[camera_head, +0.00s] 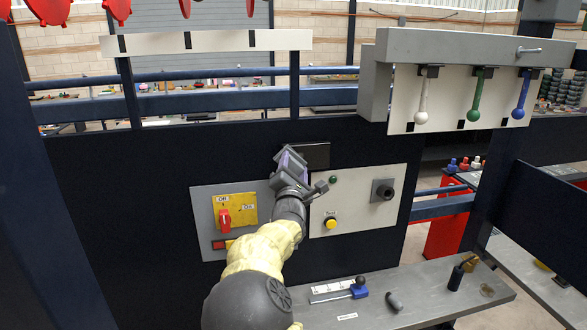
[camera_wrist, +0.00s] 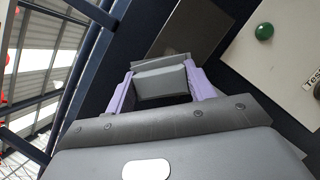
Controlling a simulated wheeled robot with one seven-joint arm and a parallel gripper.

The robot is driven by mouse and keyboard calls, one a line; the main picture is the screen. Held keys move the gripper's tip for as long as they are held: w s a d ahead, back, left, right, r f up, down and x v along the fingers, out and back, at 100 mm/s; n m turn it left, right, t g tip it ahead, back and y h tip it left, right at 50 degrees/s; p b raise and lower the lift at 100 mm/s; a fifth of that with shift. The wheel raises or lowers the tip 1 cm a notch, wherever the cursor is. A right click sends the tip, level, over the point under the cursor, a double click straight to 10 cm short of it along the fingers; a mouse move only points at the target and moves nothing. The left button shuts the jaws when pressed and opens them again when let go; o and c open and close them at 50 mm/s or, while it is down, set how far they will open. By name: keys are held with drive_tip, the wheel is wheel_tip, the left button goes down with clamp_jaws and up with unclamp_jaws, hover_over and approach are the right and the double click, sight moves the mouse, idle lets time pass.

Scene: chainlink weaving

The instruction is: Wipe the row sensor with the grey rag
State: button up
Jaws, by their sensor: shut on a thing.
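My gripper (camera_head: 290,163) is raised in front of the dark machine wall, at the upper left corner of the light control plate. In the wrist view its purple fingers (camera_wrist: 160,90) are shut on a grey folded piece (camera_wrist: 162,82), which looks like the grey rag. In the head view the rag is mostly hidden by the gripper. A grey square block with a black round barrel (camera_head: 383,190), which looks like the row sensor, is on the right of the control plate, apart from my gripper. I cannot tell whether the rag touches the wall.
A dark rectangular panel (camera_head: 316,156) is just beside my gripper. The plate carries a green lamp (camera_head: 333,180) and a yellow Test button (camera_head: 330,223). A red switch (camera_head: 224,217) is to the left. A grey bench (camera_head: 430,309) below holds a blue tool (camera_head: 358,290) and a dark bottle (camera_head: 456,277).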

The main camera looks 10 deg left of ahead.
drive_tip(key=shift+a, duration=0.15)
drive_tip(key=shift+w+a, duration=0.15)
drive_tip(key=shift+a, duration=0.15)
drive_tip(key=shift+r, duration=0.1)
drive_tip(key=shift+w, duration=0.15)
drive_tip(key=shift+w+d+b, duration=0.2)
drive_tip(key=shift+w+d, duration=0.1)
drive_tip(key=shift+d, duration=0.35)
drive_tip(key=shift+w+d+b, duration=0.25)
drive_tip(key=shift+d, duration=0.35)
drive_tip(key=shift+w+d+b, duration=0.2)
drive_tip(key=shift+w+d, duration=0.1)
drive_tip(key=shift+d, duration=0.35)
drive_tip(key=shift+w+a, duration=0.1)
